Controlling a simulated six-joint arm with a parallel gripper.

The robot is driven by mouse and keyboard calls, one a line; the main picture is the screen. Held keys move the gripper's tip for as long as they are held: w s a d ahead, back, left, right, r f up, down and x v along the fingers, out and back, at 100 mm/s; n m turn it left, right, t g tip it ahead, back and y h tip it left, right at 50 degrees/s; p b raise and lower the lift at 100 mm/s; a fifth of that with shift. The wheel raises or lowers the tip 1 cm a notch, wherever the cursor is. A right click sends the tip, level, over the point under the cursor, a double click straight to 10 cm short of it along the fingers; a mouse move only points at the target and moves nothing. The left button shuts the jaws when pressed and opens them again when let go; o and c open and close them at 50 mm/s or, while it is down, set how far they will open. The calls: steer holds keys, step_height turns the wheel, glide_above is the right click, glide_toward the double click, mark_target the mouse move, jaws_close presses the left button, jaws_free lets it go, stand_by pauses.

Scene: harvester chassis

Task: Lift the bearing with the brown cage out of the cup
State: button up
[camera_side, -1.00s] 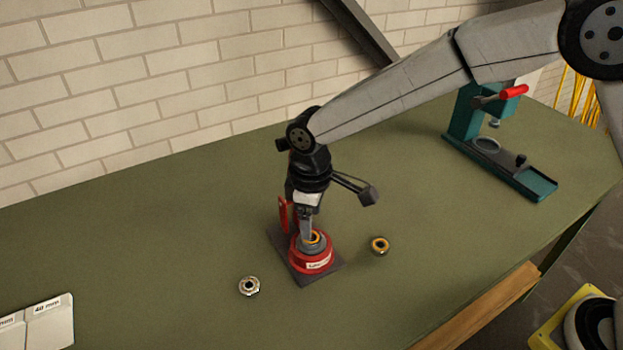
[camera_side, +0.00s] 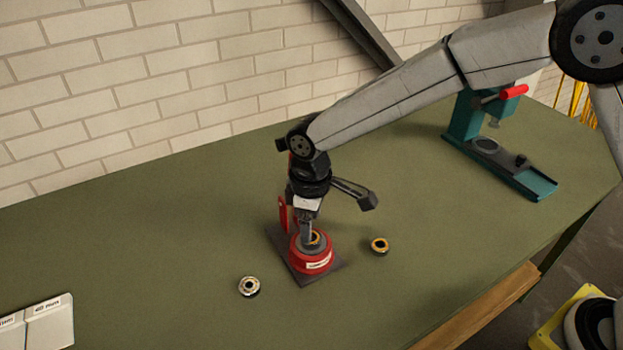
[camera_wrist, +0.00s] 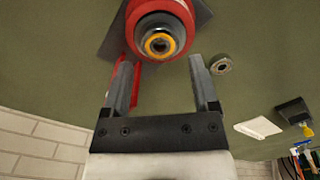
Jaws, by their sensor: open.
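The red cup (camera_side: 316,264) stands on a dark square plate (camera_side: 285,245) and has a label on its front. In its grey opening sits a bearing with an orange-brown ring (camera_side: 315,238); this ring also shows in the wrist view (camera_wrist: 158,44). My gripper (camera_side: 307,240) points down at the cup's mouth and hides part of the bearing in the side view. In the wrist view my gripper (camera_wrist: 159,60) is open, its two fingers wide apart and empty, with the bearing between their lines. I cannot tell how far the fingertips are above the bearing.
A yellow-caged bearing (camera_side: 379,246) lies right of the cup and a pale-caged bearing (camera_side: 249,287) lies front left. A red lever (camera_side: 283,214) stands behind the cup. A teal press (camera_side: 490,140) is at the back right. White boxes (camera_side: 45,325) are at front left.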

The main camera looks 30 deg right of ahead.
steer(key=shift+f, duration=2.05)
steer(key=shift+r, duration=0.1)
stand_by(0.8)
jaws_close()
steer(key=shift+r, duration=3.55)
